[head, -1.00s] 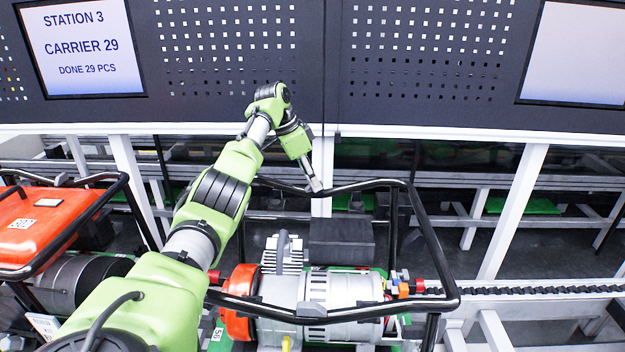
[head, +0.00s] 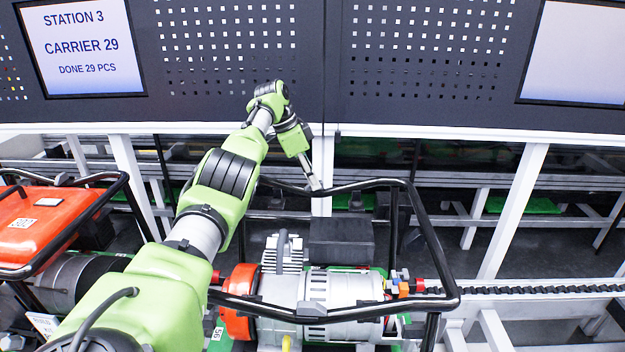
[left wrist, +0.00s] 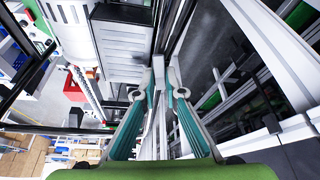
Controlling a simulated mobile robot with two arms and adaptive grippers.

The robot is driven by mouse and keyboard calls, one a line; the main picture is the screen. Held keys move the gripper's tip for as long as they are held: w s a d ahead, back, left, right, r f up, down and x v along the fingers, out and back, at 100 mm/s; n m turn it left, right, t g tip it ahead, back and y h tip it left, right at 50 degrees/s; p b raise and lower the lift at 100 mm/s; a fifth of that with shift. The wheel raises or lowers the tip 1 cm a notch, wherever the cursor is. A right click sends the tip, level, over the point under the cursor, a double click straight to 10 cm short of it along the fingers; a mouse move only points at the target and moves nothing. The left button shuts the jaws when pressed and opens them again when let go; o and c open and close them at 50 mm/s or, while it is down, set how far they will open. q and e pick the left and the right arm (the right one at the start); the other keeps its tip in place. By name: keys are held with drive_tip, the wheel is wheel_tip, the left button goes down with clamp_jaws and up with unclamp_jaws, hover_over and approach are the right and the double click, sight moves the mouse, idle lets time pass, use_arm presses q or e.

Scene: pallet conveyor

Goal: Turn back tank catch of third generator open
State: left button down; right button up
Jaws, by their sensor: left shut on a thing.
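The generator (head: 335,290) in front of me has an orange end, a grey engine body and an open black tube frame (head: 432,245). No red tank sits on top of it. My left gripper (head: 314,185) reaches down to the frame's back rail (head: 360,186). The wrist view shows its two teal fingers (left wrist: 158,78) close around a small grey piece (left wrist: 158,66) at the rail, which looks like the back tank catch. The fingertips largely hide the catch, so I cannot tell its angle. My right gripper is in neither view.
Another generator with a red tank (head: 35,225) stands at the left. A dark panel wall with a station screen (head: 80,45) rises behind. White conveyor posts (head: 512,210) stand close behind the frame. A chain track (head: 540,290) runs to the right.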

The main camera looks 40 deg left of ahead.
use_arm(q)
drive_tip(key=c, duration=2.1)
unclamp_jaws()
drive_tip(key=shift+r, duration=0.1)
drive_tip(key=v, duration=0.7)
drive_tip(key=shift+r, duration=0.2)
drive_tip(key=shift+a, duration=0.1)
drive_tip(key=shift+o, duration=1.1)
wheel_tip(320, 180, up, 6)
drive_tip(key=s+d+n+y+b, duration=0.1)
drive_tip(key=s+n+y+b, duration=0.1)
drive_tip(key=s+n+b, duration=0.15)
drive_tip(key=shift+n+t, duration=0.3)
drive_tip(key=shift+n, duration=0.25)
drive_tip(key=p+x, duration=0.1)
drive_tip(key=x, duration=0.3)
drive_tip(key=p+x, duration=0.1)
drive_tip(key=x, duration=0.4)
drive_tip(key=w+p+x, duration=0.1)
drive_tip(key=x, duration=0.4)
drive_tip(key=shift+d, duration=0.35)
